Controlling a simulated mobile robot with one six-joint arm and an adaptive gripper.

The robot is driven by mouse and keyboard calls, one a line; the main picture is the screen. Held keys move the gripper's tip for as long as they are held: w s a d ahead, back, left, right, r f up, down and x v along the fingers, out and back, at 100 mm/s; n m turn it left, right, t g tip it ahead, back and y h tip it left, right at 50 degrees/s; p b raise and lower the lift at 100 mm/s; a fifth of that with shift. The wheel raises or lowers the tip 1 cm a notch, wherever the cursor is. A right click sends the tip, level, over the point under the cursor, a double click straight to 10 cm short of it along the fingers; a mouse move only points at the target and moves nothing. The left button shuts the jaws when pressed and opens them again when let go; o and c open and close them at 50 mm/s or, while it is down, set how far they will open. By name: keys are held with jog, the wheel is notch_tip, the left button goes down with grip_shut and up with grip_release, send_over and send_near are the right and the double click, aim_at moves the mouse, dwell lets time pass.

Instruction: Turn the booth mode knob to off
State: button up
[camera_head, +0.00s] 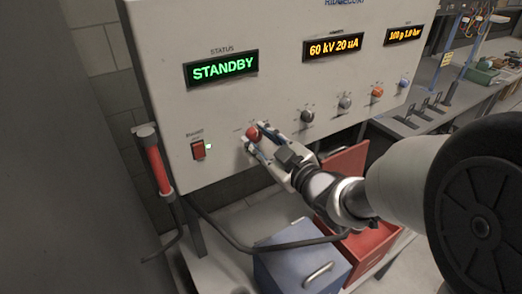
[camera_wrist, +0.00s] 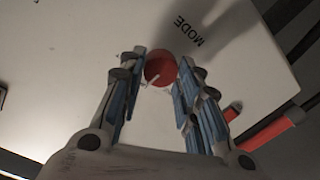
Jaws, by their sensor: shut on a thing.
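The red round mode knob (camera_head: 252,132) is on the pale front panel, below the green STANDBY display (camera_head: 221,69). In the wrist view the knob (camera_wrist: 160,66) sits between my fingers, with the word MODE (camera_wrist: 189,32) printed beside it, upside down and slanted. A thin pale pointer line on the knob points to the lower left of that view. My gripper (camera_head: 254,139) is shut on the knob, one blue-padded finger on each side. The position marks around the knob are too small or hidden to read.
A black knob (camera_head: 307,116), a grey knob (camera_head: 345,102) and an orange knob (camera_head: 377,91) are to the right. A blue bin (camera_head: 290,270) and a red bin (camera_head: 385,240) stand below.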

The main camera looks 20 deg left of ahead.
jog(key=shift+n+b, duration=0.6)
jog(key=o, duration=1.1)
jog(key=v, duration=1.2)
jog(key=shift+r, duration=0.1)
